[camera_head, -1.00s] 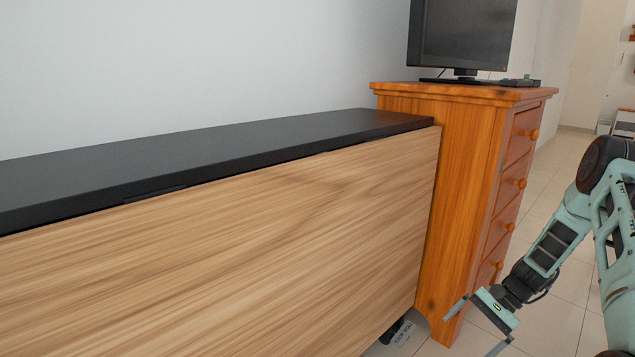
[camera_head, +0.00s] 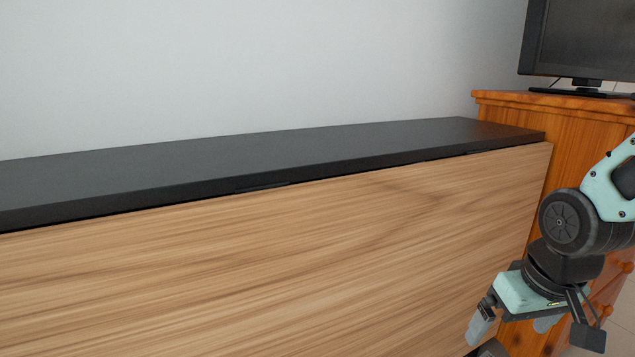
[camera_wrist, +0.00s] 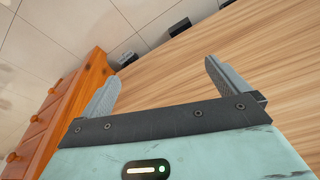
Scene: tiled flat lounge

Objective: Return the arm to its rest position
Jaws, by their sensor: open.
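My gripper (camera_head: 512,328) is at the lower right of the head view, hanging down in front of the wooden cabinet's right end. The arm is bent above it, with its upper links cut off by the right edge. In the wrist view my gripper (camera_wrist: 160,85) has its two grey fingers spread wide apart. Nothing is between them.
A long light-wood cabinet (camera_head: 300,270) with a black top (camera_head: 250,165) runs along the wall; its top is bare. An orange wooden drawer chest (camera_head: 515,112) stands at its right end, bearing a monitor (camera_head: 580,40). Tiled floor (camera_wrist: 60,30) shows in the wrist view.

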